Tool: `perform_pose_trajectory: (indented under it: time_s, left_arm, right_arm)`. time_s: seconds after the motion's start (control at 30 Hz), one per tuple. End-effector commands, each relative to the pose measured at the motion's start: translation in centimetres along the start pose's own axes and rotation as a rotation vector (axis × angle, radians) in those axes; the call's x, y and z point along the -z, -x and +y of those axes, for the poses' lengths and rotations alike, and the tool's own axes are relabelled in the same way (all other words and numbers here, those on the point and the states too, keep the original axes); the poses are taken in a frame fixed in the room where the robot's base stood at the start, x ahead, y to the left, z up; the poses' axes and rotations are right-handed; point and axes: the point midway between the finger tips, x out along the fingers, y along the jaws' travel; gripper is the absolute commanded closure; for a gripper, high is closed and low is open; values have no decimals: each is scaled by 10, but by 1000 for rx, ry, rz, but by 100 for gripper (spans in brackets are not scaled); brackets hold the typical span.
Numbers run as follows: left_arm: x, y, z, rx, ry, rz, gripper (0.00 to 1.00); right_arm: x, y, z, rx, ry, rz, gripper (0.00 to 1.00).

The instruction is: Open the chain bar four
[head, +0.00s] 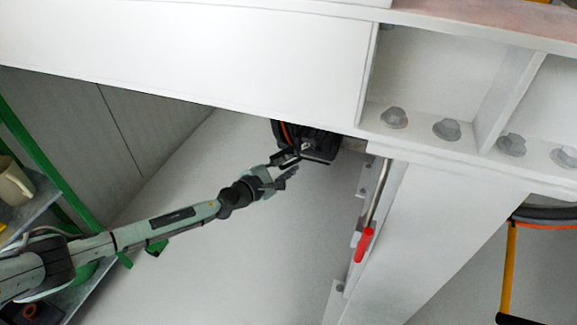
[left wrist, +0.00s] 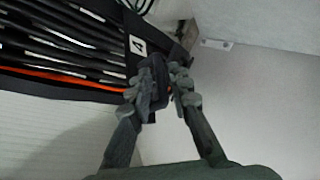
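The chain bar four is a black end piece (left wrist: 154,84) on a cable chain, with a white label "4" (left wrist: 137,44) beside it in the left wrist view. In the head view the dark chain end (head: 318,150) hangs just under the white beam. My left gripper (head: 291,166) reaches up to it from the lower left. In the left wrist view its fingers (left wrist: 163,82) stand apart, with the black piece between them, close to the left finger. I cannot tell whether either finger touches it. My right gripper is not in view.
The white beam (head: 200,50) crosses above the arm. A red-handled lever (head: 364,244) is on the post right of the gripper. A green-framed shelf (head: 30,200) with a beige mug (head: 14,182) stands at the left. Black cables (left wrist: 60,50) fill the wrist view's upper left.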

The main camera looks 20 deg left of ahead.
Motion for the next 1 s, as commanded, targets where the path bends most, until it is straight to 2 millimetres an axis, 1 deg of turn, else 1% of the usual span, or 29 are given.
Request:
perform_pose_trajectory:
  time_s: [0.1, 0.27, 0.3, 0.43, 0.47, 0.87, 1.0]
  left_arm:
    - [0, -3, 0, 0, 0, 1, 81]
    - [0, -3, 0, 0, 0, 1, 81]
    - [0, -3, 0, 0, 0, 0, 82]
    - [0, -3, 0, 0, 1, 0, 99]
    - [0, -3, 0, 0, 1, 0, 100]
    - [0, -3, 0, 0, 1, 1, 100]
    - [-6, -5, -3, -6, 10, 5, 100]
  right_arm:
    - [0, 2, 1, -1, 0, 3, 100]
    - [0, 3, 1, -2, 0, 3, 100]
    - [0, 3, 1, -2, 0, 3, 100]
    - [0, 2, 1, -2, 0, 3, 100]
    - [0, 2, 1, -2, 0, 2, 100]
    - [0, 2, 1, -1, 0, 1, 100]
    - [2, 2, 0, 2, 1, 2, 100]
